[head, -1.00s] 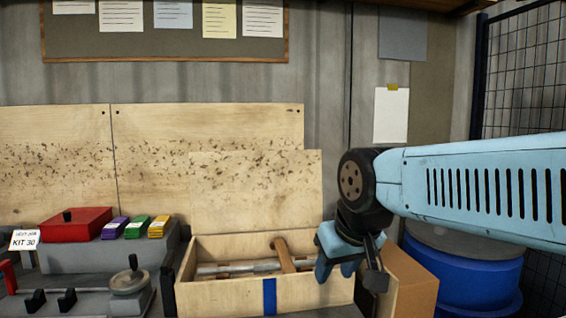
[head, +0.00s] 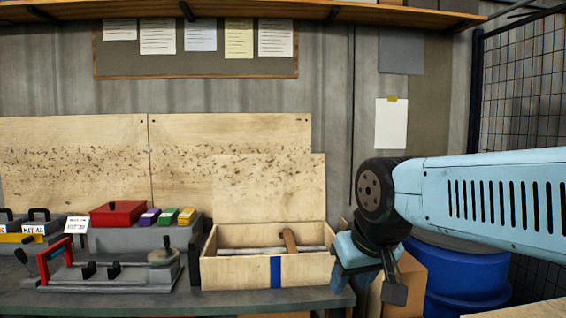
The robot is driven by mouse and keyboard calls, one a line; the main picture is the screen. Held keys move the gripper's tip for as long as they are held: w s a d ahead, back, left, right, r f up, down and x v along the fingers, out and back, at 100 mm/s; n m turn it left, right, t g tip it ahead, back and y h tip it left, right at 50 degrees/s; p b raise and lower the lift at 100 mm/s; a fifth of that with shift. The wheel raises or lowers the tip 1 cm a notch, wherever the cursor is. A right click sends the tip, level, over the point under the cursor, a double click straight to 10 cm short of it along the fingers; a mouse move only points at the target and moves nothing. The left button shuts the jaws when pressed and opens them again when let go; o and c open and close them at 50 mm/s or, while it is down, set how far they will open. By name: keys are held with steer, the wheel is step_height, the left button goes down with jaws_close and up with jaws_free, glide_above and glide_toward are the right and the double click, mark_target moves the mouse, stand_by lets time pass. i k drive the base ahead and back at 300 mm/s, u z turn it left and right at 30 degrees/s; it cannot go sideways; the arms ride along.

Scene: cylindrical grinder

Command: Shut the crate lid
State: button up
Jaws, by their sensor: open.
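The wooden crate (head: 243,271) with a blue stripe on its front stands on the grey bench. Its plywood lid (head: 270,190) is up, standing about upright along the back edge. Inside the crate lie a wooden-handled tool (head: 290,241) and a grey metal bar; the crate's floor is mostly hidden. My gripper (head: 371,287) is open and empty, pointing down just right of the crate's right end. It overlaps that end in the picture, and I cannot tell whether they touch.
Left of the crate are a red-handled fixture (head: 110,275) and a grey block with a red box (head: 117,213) and small coloured packs. A cardboard box (head: 410,285) and a blue drum (head: 465,280) stand to the right. A shelf (head: 260,14) runs overhead.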

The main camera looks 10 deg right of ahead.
mark_target(266, 189)
steer(key=u, duration=0.45)
steer(key=i, duration=0.7)
steer(key=u, duration=0.5)
steer(key=i, duration=1.3)
steer(key=z, duration=0.65)
steer(key=k, duration=0.75)
steer(key=z, duration=0.25)
steer(key=i, duration=0.75)
steer(key=u, duration=0.1)
